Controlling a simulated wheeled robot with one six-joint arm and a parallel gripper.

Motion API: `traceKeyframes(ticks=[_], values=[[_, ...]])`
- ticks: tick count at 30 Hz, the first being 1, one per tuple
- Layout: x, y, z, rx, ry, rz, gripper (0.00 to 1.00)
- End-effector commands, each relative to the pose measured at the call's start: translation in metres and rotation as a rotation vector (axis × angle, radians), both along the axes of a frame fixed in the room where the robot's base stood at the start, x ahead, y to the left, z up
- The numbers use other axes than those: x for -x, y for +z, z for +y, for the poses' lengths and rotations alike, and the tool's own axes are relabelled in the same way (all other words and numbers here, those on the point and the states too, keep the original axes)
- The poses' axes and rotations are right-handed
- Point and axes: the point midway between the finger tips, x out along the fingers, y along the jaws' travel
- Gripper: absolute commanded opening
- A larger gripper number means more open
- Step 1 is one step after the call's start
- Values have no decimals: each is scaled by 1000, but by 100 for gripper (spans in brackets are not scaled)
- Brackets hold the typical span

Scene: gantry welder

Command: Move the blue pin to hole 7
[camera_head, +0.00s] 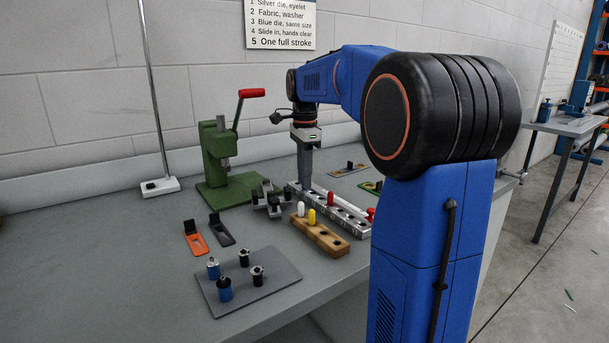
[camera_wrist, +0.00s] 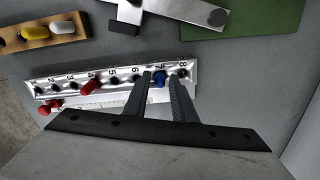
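The silver rail (camera_wrist: 66,78) has a row of holes numbered 1 to 8. The blue pin (camera_wrist: 159,79) stands at the number 7 place in the wrist view, and its lower end is hard to see. My gripper (camera_wrist: 161,77) has one finger on each side of the pin, with small gaps showing, so it looks open around it. In the head view my gripper (camera_head: 305,186) points down at the far end of the rail (camera_head: 348,222); the blue pin is hidden there.
A red pin (camera_wrist: 89,87) stands at hole 4; another red one (camera_wrist: 50,107) is near the rail's low-number end. A wooden block (camera_head: 325,241) holds white and yellow pins. A green press (camera_head: 222,160) stands behind. A grey plate (camera_head: 275,290) with blue and black parts lies in front.

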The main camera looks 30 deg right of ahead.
Motion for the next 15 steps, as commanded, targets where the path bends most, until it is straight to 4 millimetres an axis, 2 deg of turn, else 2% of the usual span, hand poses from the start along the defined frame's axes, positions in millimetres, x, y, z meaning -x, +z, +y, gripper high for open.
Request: traceKeyframes(ticks=[10,15], values=[[0,1,0,0,0,0,33],[-1,15,0,0,0,-2,33]])
